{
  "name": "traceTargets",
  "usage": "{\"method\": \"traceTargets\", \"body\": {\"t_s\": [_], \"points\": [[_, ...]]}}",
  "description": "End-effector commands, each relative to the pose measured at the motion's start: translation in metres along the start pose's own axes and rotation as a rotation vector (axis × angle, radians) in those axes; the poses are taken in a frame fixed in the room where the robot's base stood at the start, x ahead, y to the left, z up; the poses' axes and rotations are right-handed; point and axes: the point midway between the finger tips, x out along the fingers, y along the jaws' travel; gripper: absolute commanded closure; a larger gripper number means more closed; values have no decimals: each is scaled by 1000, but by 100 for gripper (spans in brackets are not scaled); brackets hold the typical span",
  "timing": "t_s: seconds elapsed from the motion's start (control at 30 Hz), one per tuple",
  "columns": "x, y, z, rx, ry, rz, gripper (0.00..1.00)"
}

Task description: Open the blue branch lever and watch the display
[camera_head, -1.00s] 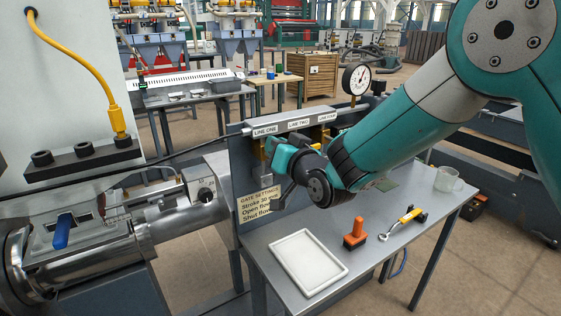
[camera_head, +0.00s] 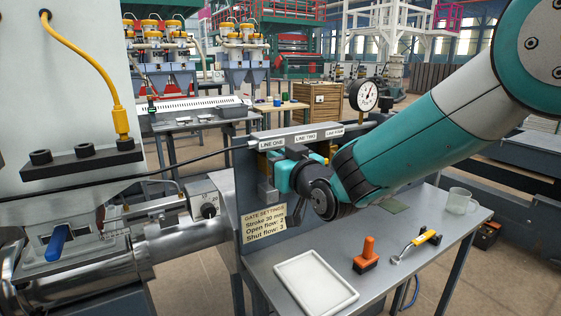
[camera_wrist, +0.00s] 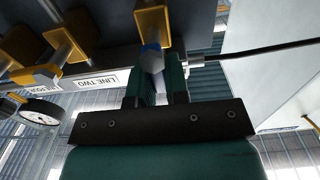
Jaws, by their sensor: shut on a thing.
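My gripper (camera_wrist: 155,84) is shut on a blue-and-grey lever (camera_wrist: 152,58), which stands between its fingers under a yellow valve body (camera_wrist: 153,24). In the head view my gripper (camera_head: 284,176) is at the panel, just below the LINE ONE label (camera_head: 271,144); the lever is hidden there. A round dial gauge (camera_head: 368,96) stands above the panel's right end; its reading is too small to tell. The gauge also shows in the wrist view (camera_wrist: 41,111). Another blue handle (camera_head: 57,241) is on the steel machine at left.
A settings sign (camera_head: 263,222) hangs on the panel below my gripper. The bench (camera_head: 392,286) holds a white tray (camera_head: 313,282), an orange-handled tool (camera_head: 367,256), a yellow-handled tool (camera_head: 417,246) and a clear mug (camera_head: 460,201). Neighbouring yellow valves (camera_wrist: 63,43) are close beside the held lever.

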Motion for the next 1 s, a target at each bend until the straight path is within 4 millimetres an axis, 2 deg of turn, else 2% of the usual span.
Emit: {"method": "traceTargets", "body": {"t_s": [0.13,0.17,0.27,0.57,0.67,0.77,1.0], "points": [[-1,1,3,-4,-9,3,100],[-1,1,3,-4,-9,3,83],[0,1,3,-4,-7,2,60],[-1,0,1,-1,-3,0,60],[-8,0,2,-1,-4,0,60],[-23,0,2,-1,-3,0,60],[-83,0,3,-1,-2,1,60]]}}
